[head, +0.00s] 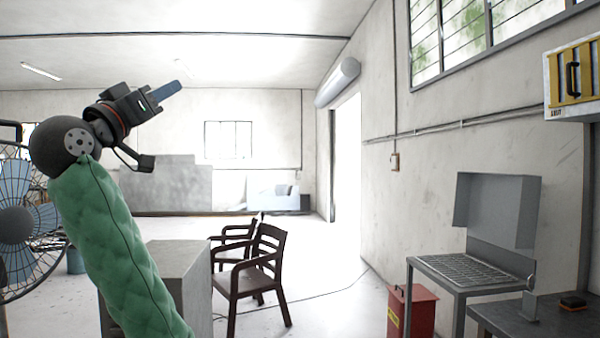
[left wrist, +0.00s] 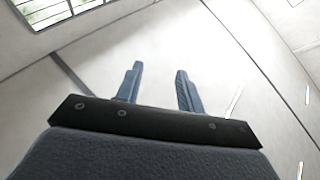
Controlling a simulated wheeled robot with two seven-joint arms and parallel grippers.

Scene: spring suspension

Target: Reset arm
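My left arm comes up from the bottom left of the head view in a green padded sleeve. Its left gripper (head: 168,92) is raised high and points up and to the right, well clear of the furniture. In the left wrist view the two blue fingers of the left gripper (left wrist: 157,85) stand apart with nothing between them. My right gripper is in neither view.
A large fan (head: 15,225) stands at the far left, close to my left arm. A grey cabinet (head: 178,262) and dark wooden chairs (head: 258,265) are beyond the arm. At right are a metal grill stand (head: 465,272), a red bin (head: 412,308) and a dark table (head: 540,322).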

